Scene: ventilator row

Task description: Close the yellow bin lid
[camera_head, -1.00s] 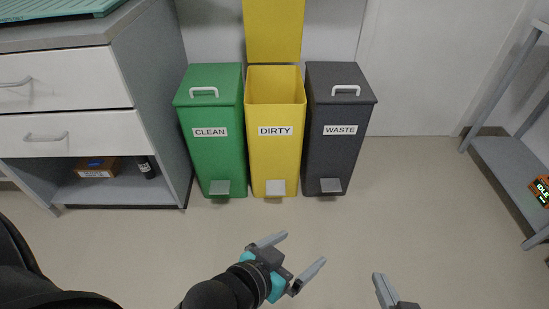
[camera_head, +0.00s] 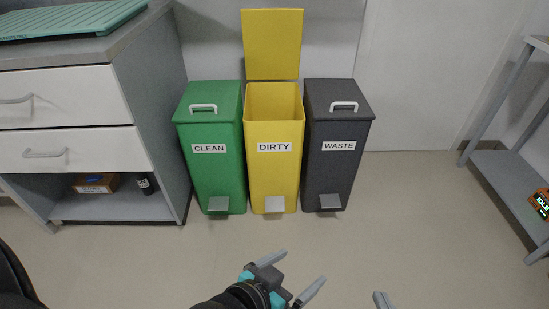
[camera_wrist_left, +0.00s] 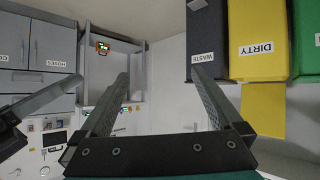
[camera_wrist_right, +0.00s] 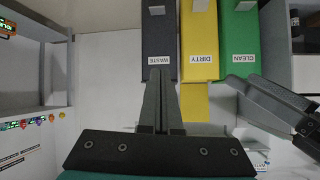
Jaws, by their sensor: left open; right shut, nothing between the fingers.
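The yellow bin (camera_head: 272,180), labelled DIRTY, stands between the green and the dark bins. Its yellow lid (camera_head: 273,44) stands upright at the back, open. The bin also shows in the left wrist view (camera_wrist_left: 257,45) and the right wrist view (camera_wrist_right: 200,45), with the lid hanging beyond it. My left gripper (camera_head: 300,272) is open and empty, in front of and below the bins. My right gripper (camera_head: 380,299) only shows a fingertip at the bottom edge of the head view. In the right wrist view its fingers (camera_wrist_right: 158,72) are together with nothing between them.
The green CLEAN bin (camera_head: 214,170) and dark WASTE bin (camera_head: 338,165) stand close on either side, lids down. A drawer cabinet (camera_head: 75,140) is at left, a grey shelf (camera_head: 505,185) at right. The floor (camera_head: 400,230) before the bins is clear.

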